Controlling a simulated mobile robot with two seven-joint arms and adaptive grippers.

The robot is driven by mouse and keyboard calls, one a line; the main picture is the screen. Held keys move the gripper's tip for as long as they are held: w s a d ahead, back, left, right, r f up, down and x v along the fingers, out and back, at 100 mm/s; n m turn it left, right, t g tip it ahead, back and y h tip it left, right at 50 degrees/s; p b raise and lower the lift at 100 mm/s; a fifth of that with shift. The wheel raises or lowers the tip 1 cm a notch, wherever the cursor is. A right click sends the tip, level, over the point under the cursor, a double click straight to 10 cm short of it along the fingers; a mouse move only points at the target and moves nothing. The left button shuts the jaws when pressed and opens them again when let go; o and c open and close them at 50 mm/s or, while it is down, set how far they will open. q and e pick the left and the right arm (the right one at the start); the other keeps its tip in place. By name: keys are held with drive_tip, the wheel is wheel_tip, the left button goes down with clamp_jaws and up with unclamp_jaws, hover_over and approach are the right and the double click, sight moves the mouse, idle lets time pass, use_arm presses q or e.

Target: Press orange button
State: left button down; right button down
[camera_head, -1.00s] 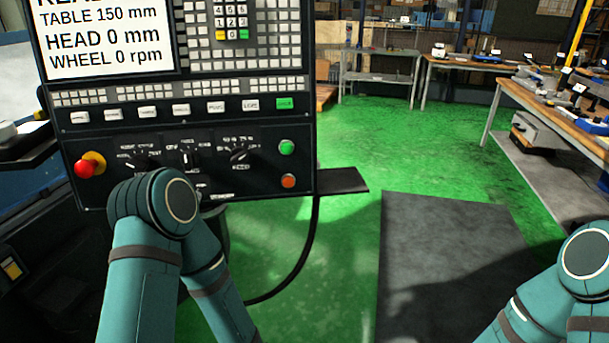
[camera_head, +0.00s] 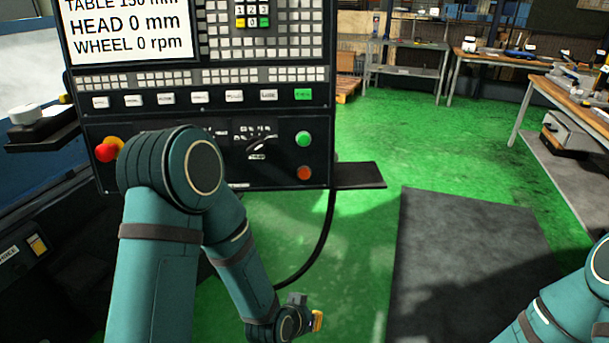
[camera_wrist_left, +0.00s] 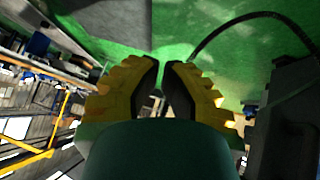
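The orange button (camera_head: 304,173) is a small round button low on the right side of the black control panel, below a green button (camera_head: 303,139). My left gripper (camera_head: 317,320) shows at the bottom of the head view, below the panel and apart from the orange button. In the left wrist view, its yellow fingers (camera_wrist_left: 161,62) have their dark tips close together with a thin gap and nothing between them. The orange button cannot be made out there. My right gripper is out of view; only part of my right arm shows at lower right.
A red knob (camera_head: 106,152) sits at the panel's left, and a rotary dial (camera_head: 258,148) left of the buttons. A dark shelf (camera_head: 358,175) juts out right of the panel. A black cable (camera_head: 325,240) hangs below. Green floor is open to the right.

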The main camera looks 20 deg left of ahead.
sight(304, 174)
use_arm(q)
drive_tip(key=w+r+m+t, duration=0.1)
drive_tip(key=r+t, duration=0.3)
drive_tip(key=r, duration=0.6)
drive_tip(key=w+r+m+t, duration=0.1)
drive_tip(key=w+r+t, duration=0.3)
drive_tip(key=r, duration=0.5)
drive_tip(key=w+r+m+t+h, duration=0.1)
drive_tip(key=r+t, duration=0.3)
drive_tip(key=r, duration=0.6)
drive_tip(key=shift+w+a+r, duration=0.35)
drive_tip(key=shift+w+a, duration=0.05)
drive_tip(key=shift+w, duration=0.5)
drive_tip(key=w+a, duration=0.1)
drive_tip(key=w, duration=0.1)
drive_tip(key=w+a+f, duration=0.1)
drive_tip(key=w, duration=0.2)
drive_tip(key=w+a, duration=0.1)
drive_tip(key=w, duration=0.2)
drive_tip(key=shift+f+b, duration=0.4)
